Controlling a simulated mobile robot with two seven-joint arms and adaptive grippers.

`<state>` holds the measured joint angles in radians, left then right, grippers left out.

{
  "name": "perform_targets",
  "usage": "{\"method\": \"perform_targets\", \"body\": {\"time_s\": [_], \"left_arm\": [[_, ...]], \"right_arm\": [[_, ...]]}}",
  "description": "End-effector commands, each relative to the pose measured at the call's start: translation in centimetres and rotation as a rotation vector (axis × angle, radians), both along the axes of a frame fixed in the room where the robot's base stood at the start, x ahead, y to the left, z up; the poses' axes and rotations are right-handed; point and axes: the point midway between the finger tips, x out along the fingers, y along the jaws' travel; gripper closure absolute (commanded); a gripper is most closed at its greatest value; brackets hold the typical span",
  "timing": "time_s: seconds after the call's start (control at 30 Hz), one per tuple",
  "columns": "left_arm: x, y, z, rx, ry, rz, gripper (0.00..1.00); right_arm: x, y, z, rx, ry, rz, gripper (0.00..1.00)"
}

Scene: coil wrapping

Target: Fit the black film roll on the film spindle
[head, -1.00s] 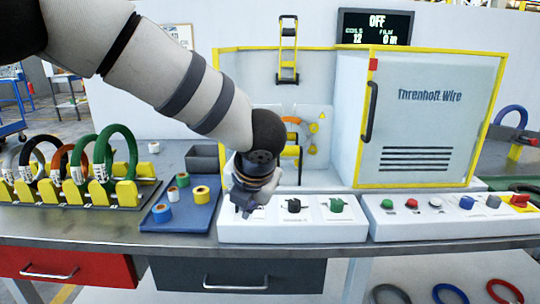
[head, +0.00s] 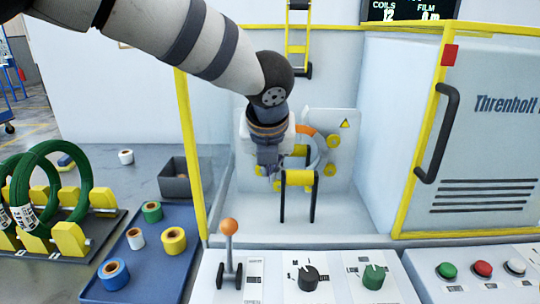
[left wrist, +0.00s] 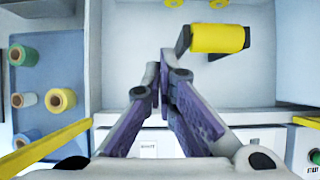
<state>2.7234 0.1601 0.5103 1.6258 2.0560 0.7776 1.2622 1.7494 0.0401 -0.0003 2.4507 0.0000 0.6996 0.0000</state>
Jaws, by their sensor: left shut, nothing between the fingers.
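My left gripper (head: 268,170) is shut and empty inside the open bay of the wrapping machine, in front of its back plate. In the left wrist view its fingertips (left wrist: 165,62) meet, left of a yellow roller (left wrist: 217,39). The yellow roller (head: 300,178) stands on black legs, just right of the gripper in the head view. Behind is a ring (head: 320,150) with an orange part and yellow rollers, partly covered by my gripper. I see no black film roll, and I cannot tell which part is the film spindle. My right gripper is not in view.
Green (head: 151,211), white (head: 136,238), yellow (head: 173,240) and blue (head: 113,274) rolls stand on a blue mat (head: 190,215). A grey bin (head: 175,183) is behind. A control panel with an orange-knobbed lever (head: 229,228) lies in front. The machine door (head: 440,130) is at right.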

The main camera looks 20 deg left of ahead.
Motion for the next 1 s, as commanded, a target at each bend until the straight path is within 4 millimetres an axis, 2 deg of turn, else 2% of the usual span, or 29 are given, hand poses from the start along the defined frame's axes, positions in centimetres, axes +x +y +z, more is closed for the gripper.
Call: {"method": "perform_targets", "body": {"time_s": [0.03,0.2,0.3,0.43,0.87,1.0], "left_arm": [[0.6,0.2,-1.6,0.002,0.01,0.0,1.0],[2.4,0.7,-4.6,0.002,0.008,0.0,1.0],[4.2,1.2,-4.4,-0.001,0.003,0.002,1.0],[5.5,1.6,-4.2,0.0,0.002,0.001,1.0],[6.2,1.8,-3.9,0.001,-0.001,-0.001,1.0],[7.2,2.0,-4.0,-0.002,-0.001,0.0,1.0]], "right_arm": [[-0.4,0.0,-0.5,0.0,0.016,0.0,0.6],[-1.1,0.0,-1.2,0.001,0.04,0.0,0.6],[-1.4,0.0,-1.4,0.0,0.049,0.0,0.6],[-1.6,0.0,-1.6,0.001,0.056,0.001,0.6],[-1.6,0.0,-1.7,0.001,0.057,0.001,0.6],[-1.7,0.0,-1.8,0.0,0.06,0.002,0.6]]}}
